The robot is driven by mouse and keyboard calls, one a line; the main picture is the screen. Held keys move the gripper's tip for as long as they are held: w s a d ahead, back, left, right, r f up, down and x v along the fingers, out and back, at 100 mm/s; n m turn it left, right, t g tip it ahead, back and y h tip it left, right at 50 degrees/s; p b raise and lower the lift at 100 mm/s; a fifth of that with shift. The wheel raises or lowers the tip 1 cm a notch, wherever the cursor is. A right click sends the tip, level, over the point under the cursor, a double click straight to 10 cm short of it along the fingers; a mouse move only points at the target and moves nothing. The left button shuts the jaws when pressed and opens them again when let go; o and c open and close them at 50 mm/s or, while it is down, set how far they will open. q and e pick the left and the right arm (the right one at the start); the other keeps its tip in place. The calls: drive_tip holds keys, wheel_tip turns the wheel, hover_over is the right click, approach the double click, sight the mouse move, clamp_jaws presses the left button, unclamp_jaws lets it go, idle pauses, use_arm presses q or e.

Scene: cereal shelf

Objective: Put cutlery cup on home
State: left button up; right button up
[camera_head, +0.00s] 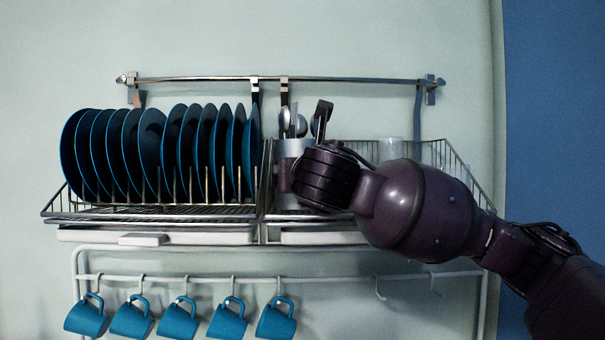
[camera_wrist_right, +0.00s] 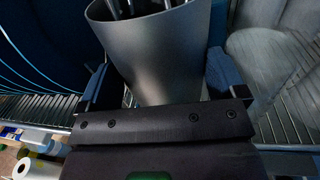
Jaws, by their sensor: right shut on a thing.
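The cutlery cup (camera_head: 289,150) is a grey metal cylinder with spoons and other cutlery standing in it. In the head view it is upright at the left end of the right wire rack section, just right of the plates. My right gripper (camera_head: 296,168) comes from the right and covers part of it. In the right wrist view the cup (camera_wrist_right: 155,62) sits between the two blue-padded fingers of the gripper (camera_wrist_right: 157,82), which is shut on it. The cup's base is hidden, so I cannot tell whether it touches the rack. My left gripper is not in view.
A row of blue plates (camera_head: 150,150) fills the left rack section. A clear glass (camera_head: 391,150) stands behind my right arm and shows in the wrist view (camera_wrist_right: 262,75). A rail (camera_head: 280,79) runs above. Several blue mugs (camera_head: 180,322) hang on hooks below.

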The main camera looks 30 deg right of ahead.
drive_tip(key=shift+f, duration=0.6)
drive_tip(key=o, duration=1)
drive_tip(key=shift+r, duration=0.55)
drive_tip(key=shift+s+a, duration=0.15)
drive_tip(key=shift+s, duration=0.2)
drive_tip(key=b+v, duration=0.2)
drive_tip(key=v, duration=0.9)
drive_tip(key=shift+s+r, duration=0.1)
drive_tip(key=shift+a, duration=0.1)
